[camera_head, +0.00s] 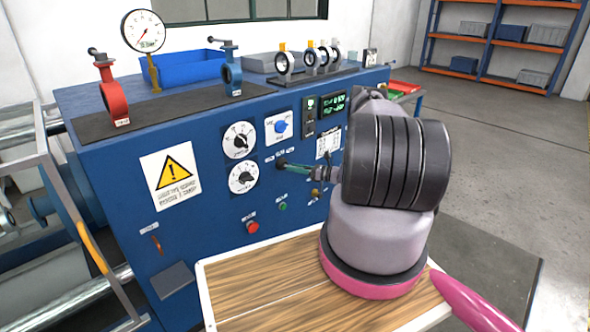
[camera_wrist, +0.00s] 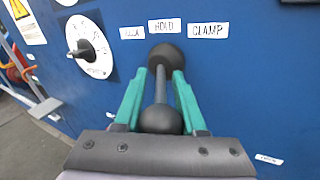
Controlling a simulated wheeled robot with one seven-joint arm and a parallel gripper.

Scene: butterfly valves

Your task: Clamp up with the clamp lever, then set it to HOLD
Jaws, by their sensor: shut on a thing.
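The clamp lever (camera_wrist: 161,88) is a dark rod with a black ball at each end, standing out from the blue panel. In the wrist view it sits below three white labels: a left one I cannot read clearly, HOLD (camera_wrist: 164,26) and CLAMP (camera_wrist: 208,30). The lever's far ball is just under HOLD, left of CLAMP. My gripper (camera_wrist: 160,103) has teal fingers on both sides of the rod and near ball, shut on the lever. In the head view my gripper (camera_head: 290,165) reaches the panel; my arm hides part of the panel to the right.
A white dial (camera_wrist: 90,46) with a knob is left of the lever. A wooden-topped surface (camera_head: 260,285) lies below my arm. A metal frame stands at left.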

